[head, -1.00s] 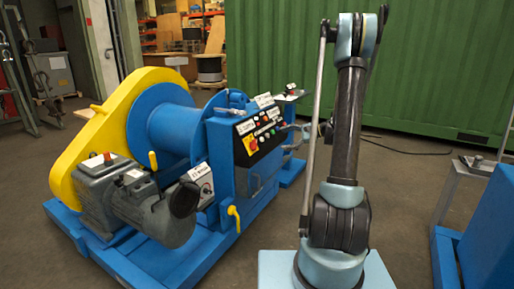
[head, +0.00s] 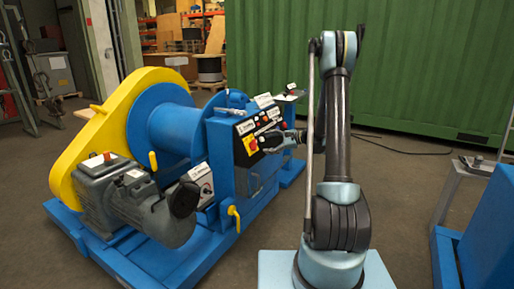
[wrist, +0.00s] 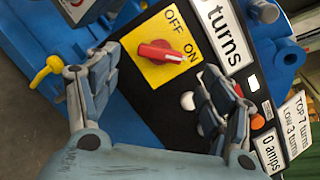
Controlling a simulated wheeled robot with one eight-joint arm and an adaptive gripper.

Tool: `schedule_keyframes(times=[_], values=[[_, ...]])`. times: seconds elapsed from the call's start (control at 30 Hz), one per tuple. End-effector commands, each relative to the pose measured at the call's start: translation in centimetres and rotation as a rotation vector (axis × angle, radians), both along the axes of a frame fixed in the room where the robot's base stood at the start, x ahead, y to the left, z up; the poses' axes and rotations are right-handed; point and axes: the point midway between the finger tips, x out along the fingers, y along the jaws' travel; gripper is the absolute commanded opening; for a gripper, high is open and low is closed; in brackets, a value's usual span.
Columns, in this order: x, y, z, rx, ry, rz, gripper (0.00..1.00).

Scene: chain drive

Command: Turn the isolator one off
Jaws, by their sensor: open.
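A red rotary knob (wrist: 162,53) sits on a yellow plate (wrist: 157,72) marked OFF and ON, in the wrist view. Its handle lies along the line toward the ON mark. I see no label naming it isolator one. In the head view the yellow plate (head: 251,148) is at the left of the black panel on the blue winch. My gripper (wrist: 160,62) is open, with one finger on each side of the knob in the wrist view. I cannot tell any contact. In the head view my gripper (head: 266,144) is in front of the panel, partly hiding it.
The black panel (wrist: 150,110) also carries buttons, a "turns" label (wrist: 222,32) and a "0 amps" label (wrist: 270,151). A yellow handle (wrist: 45,71) sticks out left of the panel. A grey motor (head: 150,208) and yellow guard (head: 70,150) stand left in the head view.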

Motion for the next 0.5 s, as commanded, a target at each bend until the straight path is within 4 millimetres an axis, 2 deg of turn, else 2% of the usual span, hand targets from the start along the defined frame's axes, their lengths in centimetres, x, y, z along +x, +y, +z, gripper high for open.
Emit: schedule_keyframes(times=[0.23, 0.5], values=[[1.3, 4.0, -1.3, 0.0, 0.0, 0.003, 0.74], [2.2, 6.3, -2.1, 0.0, 0.0, 0.0, 0.74]])
